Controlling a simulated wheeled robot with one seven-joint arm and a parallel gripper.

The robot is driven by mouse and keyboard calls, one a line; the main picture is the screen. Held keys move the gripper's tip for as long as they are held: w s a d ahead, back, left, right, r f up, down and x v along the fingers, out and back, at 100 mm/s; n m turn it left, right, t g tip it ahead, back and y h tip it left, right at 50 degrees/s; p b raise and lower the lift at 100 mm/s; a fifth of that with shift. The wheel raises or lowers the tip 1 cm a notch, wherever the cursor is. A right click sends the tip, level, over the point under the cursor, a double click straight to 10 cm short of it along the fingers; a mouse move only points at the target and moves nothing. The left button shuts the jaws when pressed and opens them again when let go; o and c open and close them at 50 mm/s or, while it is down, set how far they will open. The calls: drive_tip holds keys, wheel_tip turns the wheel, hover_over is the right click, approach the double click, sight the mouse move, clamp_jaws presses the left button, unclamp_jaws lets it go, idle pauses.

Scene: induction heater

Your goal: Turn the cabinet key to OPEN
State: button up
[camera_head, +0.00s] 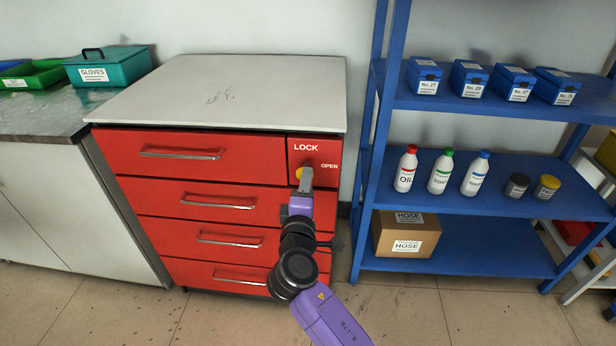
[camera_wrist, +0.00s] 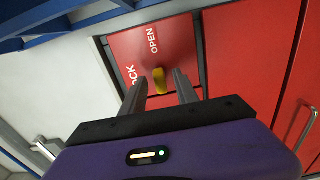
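The red cabinet (camera_head: 200,210) has a lock panel (camera_head: 322,153) at its upper right corner, marked LOCK at upper left and OPEN at right. The yellow key (camera_head: 299,173) sits on this panel, partly hidden by my gripper (camera_head: 305,176). In the wrist view the yellow key (camera_wrist: 160,79) lies between the two fingertips of my gripper (camera_wrist: 158,82). The fingers are apart, with a gap visible on each side of the key. The key's exact turn angle is hard to tell; OPEN and part of LOCK show near it.
Several red drawers with metal handles (camera_head: 183,153) lie left of and below the panel. A blue shelf rack (camera_head: 460,262) with bottles and boxes stands close on the right. A worktop (camera_head: 50,110) with a teal GLOVES box (camera_head: 108,66) is at left.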

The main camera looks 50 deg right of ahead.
drive_tip(key=shift+v, duration=2.1)
drive_tip(key=w+a+t+y, duration=0.2)
drive_tip(key=a+t+y, duration=0.2)
drive_tip(key=a+y, duration=0.15)
drive_tip(key=s+a+f+t+y+p, duration=0.1)
drive_tip(key=s+a+t+y+p, duration=0.1)
drive_tip(key=s+a+y, duration=0.45)
drive_tip(key=s+a+r+m+p, duration=0.2)
drive_tip(key=s, duration=0.8)
drive_tip(key=s+a+r+m+g+y+p, duration=0.1)
drive_tip(key=s+a+r+m+p, duration=0.1)
drive_tip(key=s, duration=0.8)
drive_tip(key=s+a+r+m+g+y+p, duration=0.1)
drive_tip(key=s+a+r+m+p, duration=0.2)
drive_tip(key=s, duration=0.7)
